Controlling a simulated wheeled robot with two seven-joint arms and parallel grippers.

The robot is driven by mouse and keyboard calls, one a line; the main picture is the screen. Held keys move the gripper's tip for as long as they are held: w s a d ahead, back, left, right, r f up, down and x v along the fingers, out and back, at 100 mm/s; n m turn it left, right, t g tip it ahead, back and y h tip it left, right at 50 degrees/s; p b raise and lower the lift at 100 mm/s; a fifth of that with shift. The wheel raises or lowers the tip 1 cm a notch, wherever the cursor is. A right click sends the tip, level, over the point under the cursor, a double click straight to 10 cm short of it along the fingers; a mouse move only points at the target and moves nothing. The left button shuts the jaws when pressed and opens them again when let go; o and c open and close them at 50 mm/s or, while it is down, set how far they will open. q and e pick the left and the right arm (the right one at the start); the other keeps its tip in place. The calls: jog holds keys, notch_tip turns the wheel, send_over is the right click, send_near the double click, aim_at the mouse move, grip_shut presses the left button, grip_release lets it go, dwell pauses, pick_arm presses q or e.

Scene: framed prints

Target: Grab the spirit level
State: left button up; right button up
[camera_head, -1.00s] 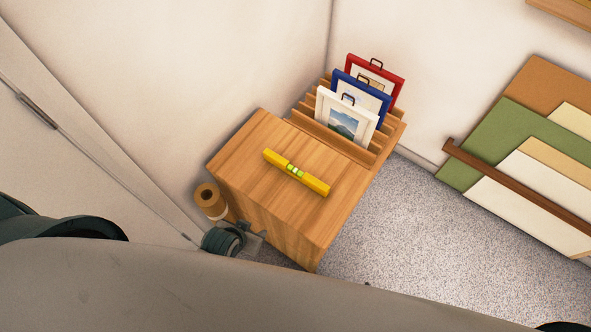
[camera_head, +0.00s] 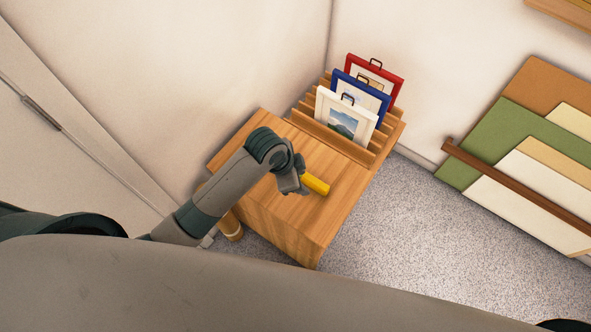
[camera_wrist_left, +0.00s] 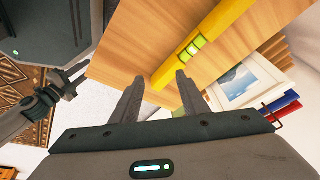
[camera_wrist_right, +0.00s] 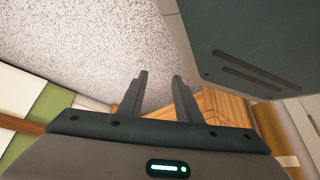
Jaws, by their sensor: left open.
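The yellow spirit level (camera_head: 316,183) lies on the wooden cabinet top (camera_head: 258,125). In the head view my left gripper (camera_head: 293,186) is over it and hides most of it; only its right end shows. In the left wrist view the spirit level (camera_wrist_left: 218,27) runs diagonally, with a green vial, and its lower end is just past my fingertips. The left gripper (camera_wrist_left: 159,77) is open and nothing is held; I cannot tell how high it is above the level. My right gripper (camera_wrist_right: 160,76) shows only in its wrist view, open and empty, with carpet behind it.
A slotted rack (camera_head: 327,135) at the cabinet's back holds white (camera_head: 345,121), blue (camera_head: 360,98) and red (camera_head: 384,76) framed prints. A brown roll stands by the cabinet's left side, partly hidden by my arm. Large boards (camera_head: 510,115) lean against the right wall. Carpet right of the cabinet is clear.

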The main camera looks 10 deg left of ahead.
pick_arm(q)
jog(key=w+a+r+m+g+y, duration=0.2)
jog(key=w+a+r+m+y, duration=0.1)
jog(key=w+r+m, duration=0.4)
jog(key=shift+a+r+m, duration=0.3)
jog(key=shift+r+m, duration=0.8)
jog(key=shift+r, duration=0.3)
pick_arm(e)
jog(key=shift+s+d+f, duration=0.1)
jog(key=shift+s+d, duration=0.1)
jog(key=shift+s, duration=0.35)
pick_arm(q)
notch_tip(320, 180, down, 12)
jog(key=shift+r+p, duration=0.1)
jog(key=shift+p, duration=0.6)
jog(key=shift+d+f, duration=0.1)
jog(key=shift+f, duration=0.1)
jog(key=shift+s+d+f, duration=0.1)
jog(key=shift+s+f, duration=0.05)
jog(key=shift+f, duration=0.35)
jog(key=shift+d+f+p, duration=0.1)
jog(key=shift+f+p, duration=0.35)
jog(key=shift+f, duration=1.65)
pick_arm(e)
jog(key=s+d+f+g, duration=0.1)
jog(key=s+d+g, duration=0.1)
jog(key=s, duration=0.5)
jog(key=shift+d+f+h, duration=0.25)
jog(key=shift+d+h, duration=0.05)
jog(key=shift+d, duration=0.05)
